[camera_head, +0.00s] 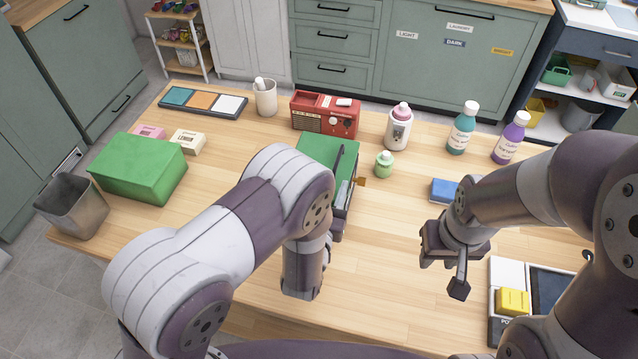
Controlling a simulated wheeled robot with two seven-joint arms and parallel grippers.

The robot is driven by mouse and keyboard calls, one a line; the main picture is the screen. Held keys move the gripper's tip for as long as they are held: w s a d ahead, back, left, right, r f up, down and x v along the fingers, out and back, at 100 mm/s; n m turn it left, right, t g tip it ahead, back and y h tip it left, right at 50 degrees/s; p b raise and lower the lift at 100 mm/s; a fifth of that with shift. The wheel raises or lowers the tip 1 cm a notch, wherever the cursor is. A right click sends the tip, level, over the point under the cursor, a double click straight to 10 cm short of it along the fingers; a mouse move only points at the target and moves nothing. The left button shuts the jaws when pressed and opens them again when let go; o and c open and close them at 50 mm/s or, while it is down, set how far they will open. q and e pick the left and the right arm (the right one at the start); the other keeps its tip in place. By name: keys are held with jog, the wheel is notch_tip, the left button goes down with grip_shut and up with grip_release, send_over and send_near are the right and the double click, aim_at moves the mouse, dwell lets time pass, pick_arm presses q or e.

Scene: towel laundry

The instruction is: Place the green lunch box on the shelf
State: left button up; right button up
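A plain green box (137,168) sits at the table's left end. A second green box (328,152), with a dark handle bar and a brass-coloured latch, stands mid-table. I cannot tell for sure which is the lunch box. My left arm crosses in front of the mid-table box and hides its near part. The end of my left arm (303,270) points down near that box; its fingers are not clear. My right gripper (441,276) is open and empty above the right part of the table, near a blue-and-white sponge (443,191).
A shelf unit (600,119) with a green basket (557,70) stands at back right; a smaller rack (186,55) stands at back left. Bottles (463,128), a red radio (325,115) and a cup (265,98) line the table's back. A grey bin (72,206) is at left.

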aim_at(337, 161)
pick_arm(q)
jog(key=p+x, duration=0.1)
jog(key=x, duration=0.1)
jog(key=p+x, duration=0.1)
jog(key=x, duration=0.2)
jog(key=p+x, duration=0.1)
jog(key=x, duration=0.1)
jog(key=shift+w+a+r, duration=0.25)
jog(key=shift+w+r, duration=0.05)
jog(key=shift+r, duration=0.05)
jog(key=shift+w+f, duration=0.1)
grip_shut()
dwell(0.8)
